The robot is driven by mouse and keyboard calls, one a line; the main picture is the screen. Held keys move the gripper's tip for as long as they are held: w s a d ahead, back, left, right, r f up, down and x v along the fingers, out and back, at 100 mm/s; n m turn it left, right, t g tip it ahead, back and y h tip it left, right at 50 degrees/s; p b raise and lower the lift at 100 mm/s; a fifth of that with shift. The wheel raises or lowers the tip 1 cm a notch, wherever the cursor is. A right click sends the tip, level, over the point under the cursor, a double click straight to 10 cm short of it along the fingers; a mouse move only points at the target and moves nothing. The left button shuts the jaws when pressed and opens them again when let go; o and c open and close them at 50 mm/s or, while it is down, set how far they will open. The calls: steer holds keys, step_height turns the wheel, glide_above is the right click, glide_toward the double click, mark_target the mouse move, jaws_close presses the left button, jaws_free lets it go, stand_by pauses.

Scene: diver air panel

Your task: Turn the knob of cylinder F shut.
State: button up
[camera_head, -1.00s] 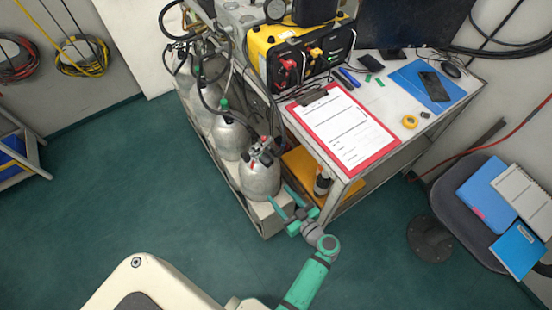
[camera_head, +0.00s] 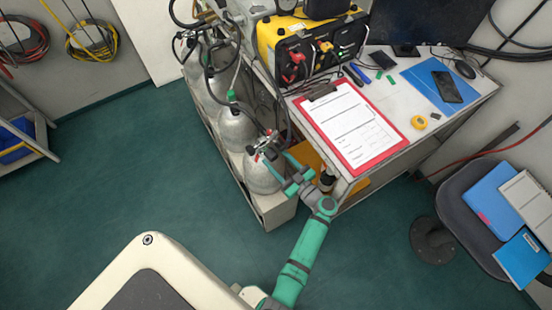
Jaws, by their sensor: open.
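Several grey gas cylinders stand in a row in a low rack (camera_head: 276,208) beside the workbench. The nearest cylinder (camera_head: 262,181) has a metal valve with red parts (camera_head: 268,147) on top. The cylinder behind it (camera_head: 236,130) has a green knob (camera_head: 231,96). No letters can be read, so I cannot tell which is cylinder F. My gripper (camera_head: 276,161) is open, with its green fingers pointing up and left at the top of the nearest cylinder, close to its valve. Whether a finger touches the valve or the cylinder cannot be told, and part of the cylinder's right side is hidden.
Black hoses hang around the valves. The workbench (camera_head: 458,100) on the right carries a yellow panel box (camera_head: 268,36) and a red clipboard (camera_head: 388,153) near my gripper. A chair (camera_head: 456,195) stands at right. The green floor at left is clear.

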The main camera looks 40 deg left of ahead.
steer(key=shift+a, duration=0.15)
steer(key=shift+c, duration=0.6)
steer(key=c, duration=0.9)
